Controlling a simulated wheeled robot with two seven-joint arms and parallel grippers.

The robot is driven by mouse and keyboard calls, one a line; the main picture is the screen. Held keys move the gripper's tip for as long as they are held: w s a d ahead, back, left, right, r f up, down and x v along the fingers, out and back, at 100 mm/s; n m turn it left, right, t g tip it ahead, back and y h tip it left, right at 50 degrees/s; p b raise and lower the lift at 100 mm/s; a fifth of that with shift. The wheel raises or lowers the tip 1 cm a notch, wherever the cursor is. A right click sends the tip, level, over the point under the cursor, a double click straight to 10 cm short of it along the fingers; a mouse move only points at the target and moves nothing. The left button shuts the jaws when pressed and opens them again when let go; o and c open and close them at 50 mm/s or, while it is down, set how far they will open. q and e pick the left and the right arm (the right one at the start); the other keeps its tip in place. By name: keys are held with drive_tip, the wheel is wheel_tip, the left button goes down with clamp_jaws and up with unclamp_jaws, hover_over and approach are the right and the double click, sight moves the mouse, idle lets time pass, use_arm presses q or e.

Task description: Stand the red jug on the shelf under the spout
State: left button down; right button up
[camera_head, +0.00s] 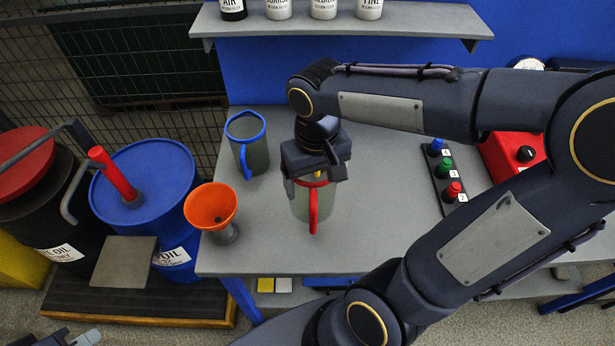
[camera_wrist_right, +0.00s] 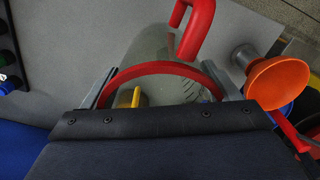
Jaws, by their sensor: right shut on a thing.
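The red jug (camera_head: 314,207) has a clear grey body with a red rim and red handle. It is upright at the middle of the grey table, and I cannot tell whether it touches the top. My right gripper (camera_head: 315,175) is shut on it from above, with fingers at its rim. The right wrist view shows the red rim (camera_wrist_right: 165,68) between the fingers and something yellow inside. A flat grey shelf (camera_head: 125,262) is in front of the blue drum. A curved grey pipe (camera_head: 72,195), possibly the spout, hangs between the drums. My left gripper (camera_head: 84,339) is partly visible at the bottom edge.
A blue-rimmed jug (camera_head: 246,150) and an orange funnel (camera_head: 211,206) stand on the table (camera_head: 380,235) left of the red jug. The blue drum (camera_head: 150,180) has a red handle. A black drum (camera_head: 35,200) is further left. A button strip (camera_head: 445,175) stands right.

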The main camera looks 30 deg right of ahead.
drive_tip(key=w+d+f+p, duration=0.1)
drive_tip(key=w+d+f, duration=0.1)
drive_tip(key=w+f, duration=0.5)
drive_tip(key=shift+d+f, duration=0.35)
drive_tip(key=shift+f, duration=1.25)
drive_tip(key=shift+f, duration=0.2)
drive_tip(key=o, duration=0.9)
drive_tip(key=shift+o, duration=0.2)
drive_tip(key=shift+r, duration=0.1)
